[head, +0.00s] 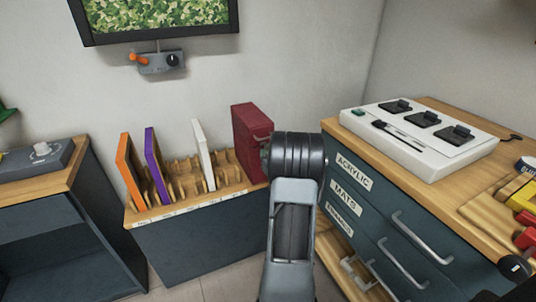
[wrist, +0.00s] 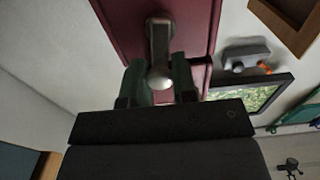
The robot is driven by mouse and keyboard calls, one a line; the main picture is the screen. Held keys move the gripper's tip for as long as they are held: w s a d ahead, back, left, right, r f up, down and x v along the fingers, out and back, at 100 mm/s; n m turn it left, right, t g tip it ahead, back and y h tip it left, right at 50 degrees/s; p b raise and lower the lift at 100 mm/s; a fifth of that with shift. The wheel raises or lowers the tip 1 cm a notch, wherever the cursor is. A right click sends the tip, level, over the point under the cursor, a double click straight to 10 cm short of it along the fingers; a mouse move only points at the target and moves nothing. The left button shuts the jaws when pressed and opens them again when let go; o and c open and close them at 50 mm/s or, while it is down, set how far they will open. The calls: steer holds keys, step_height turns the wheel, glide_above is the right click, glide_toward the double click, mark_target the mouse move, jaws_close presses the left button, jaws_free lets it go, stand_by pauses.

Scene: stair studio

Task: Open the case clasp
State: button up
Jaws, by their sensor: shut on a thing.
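The maroon case (head: 250,135) stands upright at the right end of a wooden slotted rack in the head view. It fills the top middle of the wrist view (wrist: 118,22). Its clasp (wrist: 158,40) is a grey metal lever with a rounded end. My gripper (wrist: 160,80) has its two green fingers on either side of the clasp's rounded end, shut on it. The case looks closed, though its seam is partly hidden. In the head view my arm hides the fingers and most of the clasp.
The rack (head: 150,214) also holds an orange panel (head: 130,170), a purple panel (head: 154,168) and a white panel (head: 203,155). A drawer cabinet (head: 375,215) with a white device (head: 420,138) stands close on the right. A wall screen (head: 155,18) hangs above.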

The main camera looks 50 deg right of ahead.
steer(key=c, duration=0.3)
steer(key=shift+s+d+m, duration=0.1)
steer(key=shift+d+m, duration=0.1)
steer(key=shift+m, duration=0.3)
steer(key=shift+s+d+f+m+p, duration=0.15)
steer(key=shift+d+f+m+p, duration=0.35)
steer(key=shift+m, duration=1.4)
steer(key=shift+s+d+f+m+p, duration=0.2)
steer(key=shift+m+p, duration=0.55)
steer(key=shift+m, duration=1.15)
steer(key=shift+s+d+f+m+p, duration=0.15)
steer(key=shift+d+f+m+p, duration=0.35)
steer(key=shift+m, duration=1.4)
steer(key=shift+a, duration=0.2)
